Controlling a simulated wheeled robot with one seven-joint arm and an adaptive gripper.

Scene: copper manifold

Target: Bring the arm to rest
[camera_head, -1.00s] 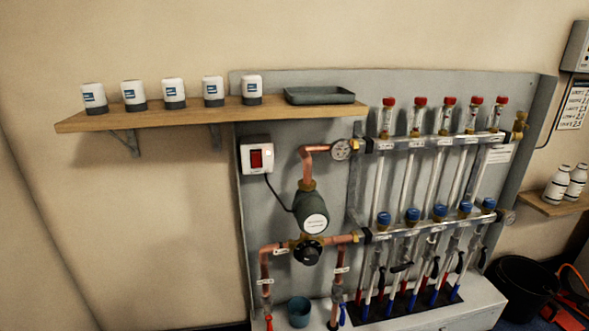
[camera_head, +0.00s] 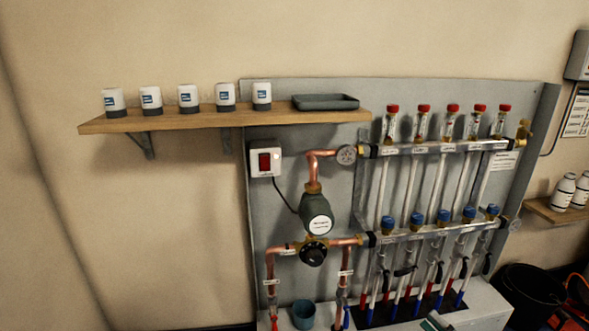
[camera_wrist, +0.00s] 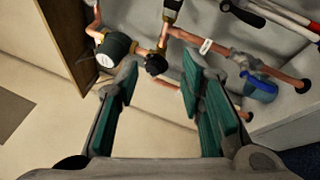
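My gripper (camera_wrist: 160,78) is open in the wrist view, with its two green-padded fingers spread apart and nothing between them. Behind and beyond the fingertips are the dark green pump (camera_wrist: 116,46) and copper pipes, which look apart from the fingers. The blue cup (camera_wrist: 258,88) lies right of the right finger in that view. I cannot make out my gripper for sure in the head view. There the pump (camera_head: 316,212) hangs on the grey panel (camera_head: 300,95), and the cup (camera_head: 303,314) stands below it.
A wooden shelf (camera_head: 190,123) holds several white-and-grey actuators and a dark tray (camera_head: 325,102). The manifold (camera_head: 430,235) has several red caps above and blue caps below. A switch box (camera_head: 265,160) is left of the pump. A black bucket (camera_head: 530,292) stands at lower right.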

